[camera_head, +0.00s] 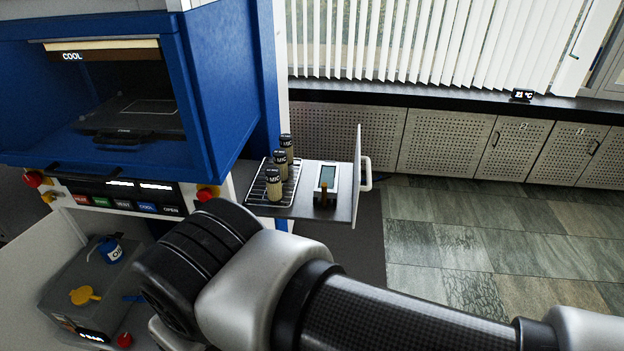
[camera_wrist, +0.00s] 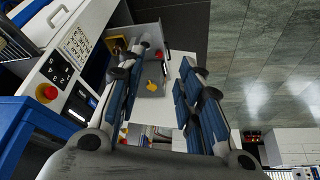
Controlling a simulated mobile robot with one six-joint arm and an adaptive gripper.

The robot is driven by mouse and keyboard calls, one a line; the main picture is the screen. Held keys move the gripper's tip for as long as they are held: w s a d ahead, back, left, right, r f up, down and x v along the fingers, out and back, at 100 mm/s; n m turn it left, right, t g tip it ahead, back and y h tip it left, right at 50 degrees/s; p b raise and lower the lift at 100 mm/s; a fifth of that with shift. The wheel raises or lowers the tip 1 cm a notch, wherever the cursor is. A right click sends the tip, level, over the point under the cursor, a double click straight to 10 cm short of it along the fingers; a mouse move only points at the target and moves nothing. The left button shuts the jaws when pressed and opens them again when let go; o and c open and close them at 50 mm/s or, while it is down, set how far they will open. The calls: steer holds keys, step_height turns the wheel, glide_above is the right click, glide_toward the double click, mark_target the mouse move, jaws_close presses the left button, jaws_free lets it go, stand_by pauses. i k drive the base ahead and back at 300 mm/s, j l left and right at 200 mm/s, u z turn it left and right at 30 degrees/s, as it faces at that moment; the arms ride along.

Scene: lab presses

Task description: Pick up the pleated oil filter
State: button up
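I cannot make out the pleated oil filter for certain in either view. In the wrist view, a small brown-gold object (camera_wrist: 118,45) sits at the upper left beside a grey box; it is too small to identify. My gripper (camera_wrist: 168,55) has its blue-padded fingers spread apart, with nothing held between them. Past the fingers lie a grey box (camera_wrist: 150,60) and a yellow cap (camera_wrist: 154,84). In the head view my gripper is hidden behind my dark wrist and arm.
A blue press (camera_head: 225,75) stands at the left. Its side drawer (camera_head: 300,208) is open, with several MIC-labelled jars (camera_head: 274,186) on a rack and a white device (camera_head: 327,178). A grey unit (camera_head: 75,285) carries a yellow cap and a blue oil can (camera_head: 110,249). Floor at right is clear.

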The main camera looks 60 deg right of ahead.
mark_target(273, 176)
steer(key=z, duration=1.5)
steer(key=u, duration=1.75)
steer(key=z, duration=1.75)
steer(key=u, duration=0.45)
steer(key=l+u, duration=0.2)
steer(key=u, duration=0.25)
steer(key=i+l+u, duration=0.1)
steer(key=u, duration=0.35)
steer(key=l+u, duration=0.2)
steer(key=l, duration=0.35)
steer(key=l+u, duration=0.2)
steer(key=l, duration=0.35)
steer(key=k+l+u, duration=0.1)
steer(key=l+u, duration=0.15)
steer(key=l, duration=0.3)
steer(key=k+l+u, duration=0.2)
steer(key=l, duration=0.3)
steer(key=i, duration=0.05)
